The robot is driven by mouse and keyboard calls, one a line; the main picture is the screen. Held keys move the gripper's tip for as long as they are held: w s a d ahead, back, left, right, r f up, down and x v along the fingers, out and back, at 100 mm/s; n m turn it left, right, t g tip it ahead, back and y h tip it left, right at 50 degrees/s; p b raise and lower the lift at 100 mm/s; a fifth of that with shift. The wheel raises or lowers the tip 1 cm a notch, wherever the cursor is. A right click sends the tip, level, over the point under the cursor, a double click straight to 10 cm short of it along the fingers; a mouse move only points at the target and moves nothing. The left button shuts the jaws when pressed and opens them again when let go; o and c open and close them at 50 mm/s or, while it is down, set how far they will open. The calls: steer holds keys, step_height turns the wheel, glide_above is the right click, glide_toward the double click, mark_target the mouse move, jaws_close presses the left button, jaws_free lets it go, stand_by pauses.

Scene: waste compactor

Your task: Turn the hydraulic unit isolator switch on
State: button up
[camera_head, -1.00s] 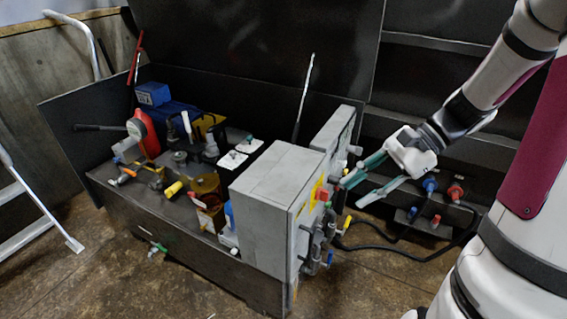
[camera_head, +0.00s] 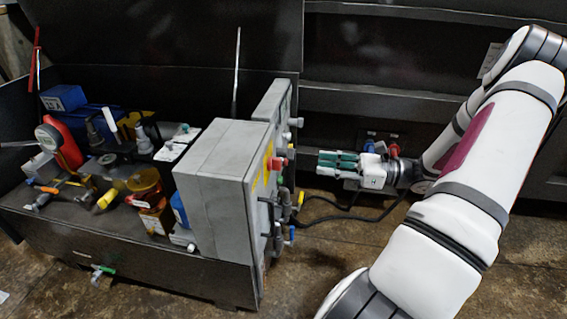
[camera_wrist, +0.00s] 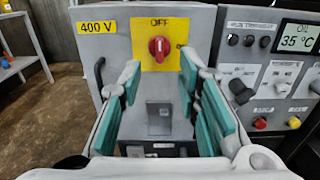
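The isolator switch (camera_wrist: 159,47) is a red rotary knob on a yellow plate marked OFF at its top, on the front of a grey box. In the wrist view it sits straight ahead, above and between my fingertips. The head view shows the red knob (camera_head: 278,163) on the right face of the grey box (camera_head: 215,180). My gripper (camera_wrist: 158,85) is open, with green finger pads apart and nothing between them. In the head view my gripper (camera_head: 322,164) points left at the knob, with a gap left between them.
A second grey panel (camera_head: 272,105) with buttons and an oil temperature display (camera_wrist: 299,37) stands to the right in the wrist view. A black handle (camera_wrist: 99,75) is left of the switch. Black cables (camera_head: 340,217) run below my gripper.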

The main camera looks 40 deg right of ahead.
mark_target(275, 164)
steer(key=b+x, duration=0.2)
steer(key=x, duration=0.9)
steer(key=shift+a, duration=0.1)
jaws_close()
